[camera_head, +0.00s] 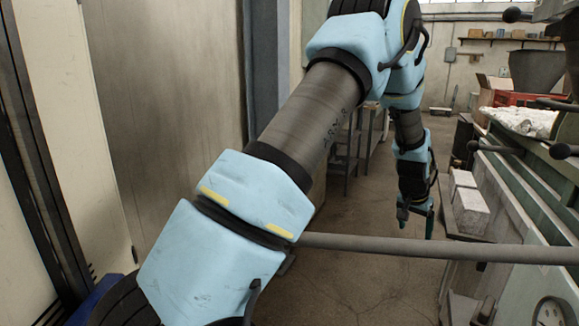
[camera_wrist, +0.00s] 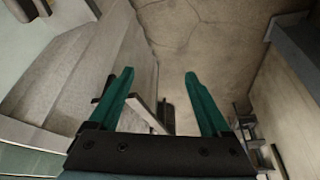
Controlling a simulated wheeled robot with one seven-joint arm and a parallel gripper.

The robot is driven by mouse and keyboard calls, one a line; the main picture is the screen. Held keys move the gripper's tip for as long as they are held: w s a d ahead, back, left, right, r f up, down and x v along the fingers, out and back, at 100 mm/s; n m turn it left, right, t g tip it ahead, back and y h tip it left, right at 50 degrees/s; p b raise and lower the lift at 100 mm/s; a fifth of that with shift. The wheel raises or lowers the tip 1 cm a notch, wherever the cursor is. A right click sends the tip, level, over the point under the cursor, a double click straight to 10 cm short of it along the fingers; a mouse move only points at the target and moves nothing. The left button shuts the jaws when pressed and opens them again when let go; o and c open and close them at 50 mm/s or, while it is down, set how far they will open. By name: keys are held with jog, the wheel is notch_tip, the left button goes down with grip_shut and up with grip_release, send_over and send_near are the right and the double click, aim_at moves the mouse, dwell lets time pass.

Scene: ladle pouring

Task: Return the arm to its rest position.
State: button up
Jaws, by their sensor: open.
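My light-blue and grey arm crosses the head view from the lower left up to the top, then bends down to my gripper (camera_head: 417,222). The gripper hangs with its fingers downward over the aisle, left of the machine side. In the wrist view its two green fingers (camera_wrist: 159,75) are spread apart with nothing between them. No object is held. No ladle can be made out for certain in either view.
A grey bar (camera_head: 440,248) runs across the lower head view, just below the gripper in the picture. Pale blocks (camera_head: 470,212) lie right of the gripper, beside a green machine (camera_head: 535,185) with knobbed levers. A shelf rack (camera_head: 345,160) stands behind; concrete floor (camera_head: 370,285) is open.

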jog(key=a+r+n+y, duration=0.1)
jog(key=a+r+n, duration=0.15)
jog(key=a, duration=0.75)
jog(key=a+r+n+y, duration=0.1)
jog(key=a+r, duration=0.2)
jog(key=a, duration=0.8)
jog(key=s+a+r+n, duration=0.1)
jog(key=s+a+n, duration=0.1)
jog(key=s+a, duration=0.5)
jog(key=s+a+r+n+g+y, duration=0.1)
jog(key=s+a+r+n, duration=0.1)
jog(key=s+a, duration=0.6)
jog(key=a, duration=0.5)
jog(key=shift+s+a+n+g, duration=0.15)
jog(key=shift+a+n+g, duration=0.15)
jog(key=shift+a+n, duration=0.05)
